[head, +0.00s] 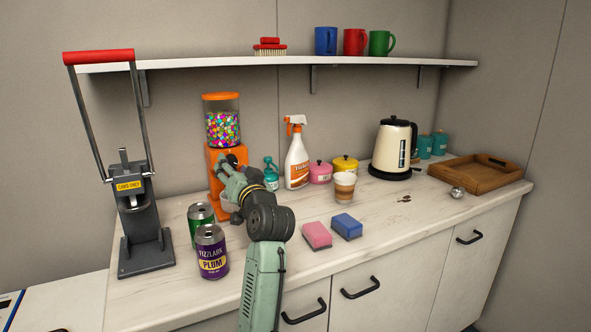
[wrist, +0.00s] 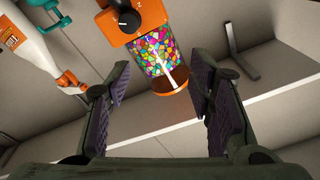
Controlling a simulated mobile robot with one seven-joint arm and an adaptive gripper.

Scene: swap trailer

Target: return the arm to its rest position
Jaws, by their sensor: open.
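My arm (head: 262,262) reaches up over the front edge of the counter and bends towards the orange candy dispenser (head: 222,104). The dispenser's clear globe of coloured candies (wrist: 163,53) shows beyond the fingers, upside down in that view.
A purple can (head: 211,254) and a green can (head: 200,216) stand left of my arm, near a can crusher (head: 144,230). A paper cup (head: 344,187), pink sponge (head: 317,235) and blue sponge (head: 347,226) are to the right. A shelf (head: 220,63) runs above.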

